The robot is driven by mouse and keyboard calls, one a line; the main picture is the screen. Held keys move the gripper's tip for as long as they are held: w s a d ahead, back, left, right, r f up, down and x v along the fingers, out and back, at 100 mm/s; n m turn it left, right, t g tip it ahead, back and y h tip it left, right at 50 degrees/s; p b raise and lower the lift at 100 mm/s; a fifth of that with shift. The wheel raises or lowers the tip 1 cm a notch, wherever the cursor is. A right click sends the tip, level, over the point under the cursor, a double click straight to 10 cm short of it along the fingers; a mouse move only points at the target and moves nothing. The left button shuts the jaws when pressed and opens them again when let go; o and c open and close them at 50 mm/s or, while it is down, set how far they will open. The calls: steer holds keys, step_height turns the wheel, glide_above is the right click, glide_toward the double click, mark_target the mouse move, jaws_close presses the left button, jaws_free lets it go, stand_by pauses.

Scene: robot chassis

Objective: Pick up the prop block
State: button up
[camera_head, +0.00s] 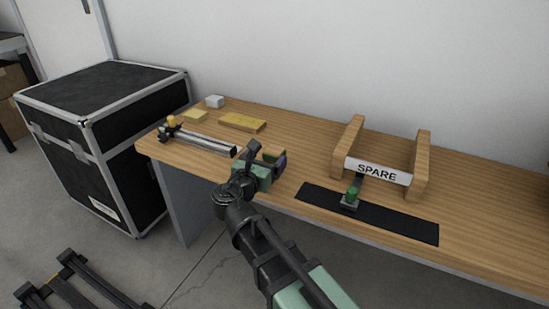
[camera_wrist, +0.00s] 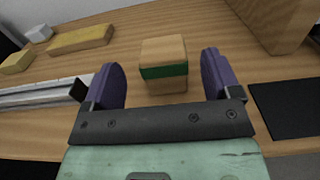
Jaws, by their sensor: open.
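A small wooden block with a green band (camera_wrist: 164,52), which I take to be the prop block, stands on the wooden bench. In the wrist view it appears between my gripper's (camera_wrist: 161,70) two purple fingers, with a gap on each side; whether it is level with the fingertips or just beyond them I cannot tell. My gripper is open and empty. In the head view my gripper (camera_head: 266,163) is over the bench's front edge, and it partly hides the block (camera_head: 273,153).
A metal rail (camera_head: 200,140) lies left of my gripper. Yellow blocks (camera_head: 242,122) and a white block (camera_head: 214,101) sit behind. To the right are a wooden stand with a SPARE label (camera_head: 377,172), a black mat (camera_head: 400,221) and a green-knobbed piece (camera_head: 351,196).

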mark_target(273, 151)
steer(key=x, duration=0.3)
steer(key=shift+w+d+r, duration=0.1)
steer(key=shift+w+d, duration=0.15)
steer(key=c, duration=1)
steer(key=shift+r, duration=0.1)
step_height(273, 151, up, 20)
steer(key=p, duration=2)
steer(key=shift+c, duration=0.2)
